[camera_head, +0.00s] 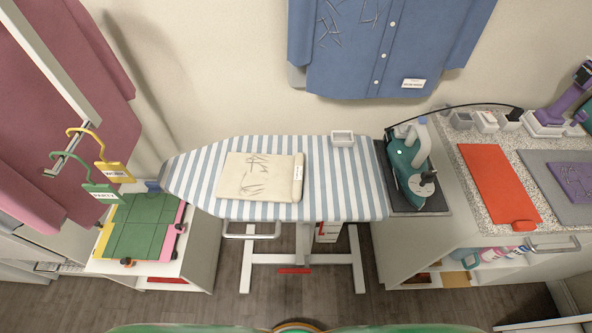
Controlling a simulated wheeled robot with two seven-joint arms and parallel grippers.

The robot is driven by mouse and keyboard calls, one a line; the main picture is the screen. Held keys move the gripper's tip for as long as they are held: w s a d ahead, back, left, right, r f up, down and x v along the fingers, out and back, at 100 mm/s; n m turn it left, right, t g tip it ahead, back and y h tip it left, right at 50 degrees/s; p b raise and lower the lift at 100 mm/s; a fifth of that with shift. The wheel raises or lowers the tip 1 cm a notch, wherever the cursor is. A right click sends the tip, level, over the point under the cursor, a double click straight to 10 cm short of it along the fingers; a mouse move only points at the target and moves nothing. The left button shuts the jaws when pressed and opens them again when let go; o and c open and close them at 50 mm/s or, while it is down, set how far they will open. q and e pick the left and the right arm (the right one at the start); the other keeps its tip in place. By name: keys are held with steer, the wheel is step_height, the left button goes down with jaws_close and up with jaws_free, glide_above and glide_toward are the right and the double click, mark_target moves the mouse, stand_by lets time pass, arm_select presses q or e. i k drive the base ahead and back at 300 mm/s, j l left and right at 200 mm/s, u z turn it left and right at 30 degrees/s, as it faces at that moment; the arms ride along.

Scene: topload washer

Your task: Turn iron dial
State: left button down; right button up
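A teal and grey iron (408,163) rests on a dark pad (437,203) at the right end of the striped ironing board (340,185). A black cord runs from the iron's far end to the right along the wall. Neither of my grippers is in view, and nothing touches the iron.
A folded cream cloth (262,177) and a small white dish (342,138) are on the board. Right of the iron, the speckled counter (470,150) holds a red mat (498,184) and a purple cloth (573,181). A blue shirt (385,45) hangs on the wall behind.

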mark_target(427, 176)
steer(key=z, duration=1.15)
steer(key=j+z, duration=0.15)
steer(key=z, duration=0.15)
steer(key=k+j+z, duration=0.1)
steer(key=z, duration=0.2)
